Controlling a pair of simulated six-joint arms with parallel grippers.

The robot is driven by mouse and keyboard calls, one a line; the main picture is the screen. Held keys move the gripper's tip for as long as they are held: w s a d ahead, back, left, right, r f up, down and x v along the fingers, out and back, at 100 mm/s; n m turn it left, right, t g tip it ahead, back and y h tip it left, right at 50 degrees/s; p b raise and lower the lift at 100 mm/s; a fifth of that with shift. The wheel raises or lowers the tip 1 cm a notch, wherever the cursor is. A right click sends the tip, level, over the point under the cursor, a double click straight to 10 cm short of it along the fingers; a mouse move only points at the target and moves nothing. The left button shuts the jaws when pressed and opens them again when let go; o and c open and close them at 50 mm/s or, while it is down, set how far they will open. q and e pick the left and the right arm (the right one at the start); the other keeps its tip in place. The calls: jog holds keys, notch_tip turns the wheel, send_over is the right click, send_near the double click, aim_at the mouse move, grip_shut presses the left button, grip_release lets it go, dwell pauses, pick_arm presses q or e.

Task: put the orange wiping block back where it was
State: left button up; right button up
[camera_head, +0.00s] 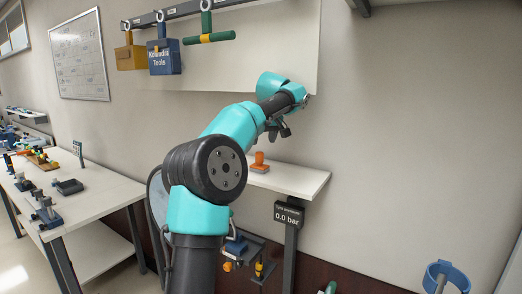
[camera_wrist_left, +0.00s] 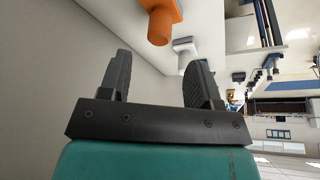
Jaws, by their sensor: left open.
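The orange wiping block (camera_head: 259,158), with an upright knob, sits on the white wall shelf (camera_head: 295,178) in the head view. It also shows at the top of the left wrist view (camera_wrist_left: 160,20), partly cut off by the frame edge. My left gripper (camera_head: 281,132) hangs above and slightly right of the block, apart from it. Its two fingers (camera_wrist_left: 160,78) are spread in the left wrist view, with nothing between them. My turquoise and black left arm covers the left part of the shelf. My right gripper is not in view.
A pressure display (camera_head: 289,214) reading 0.0 bar is below the shelf. A yellow box (camera_head: 130,57), a blue tools box (camera_head: 164,57) and a green T-handle (camera_head: 208,38) hang from the rail above. A long white workbench (camera_head: 95,198) with several fixtures stands left. The shelf's right end is bare.

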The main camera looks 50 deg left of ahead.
pick_arm(q)
jog(key=shift+v, duration=1.45)
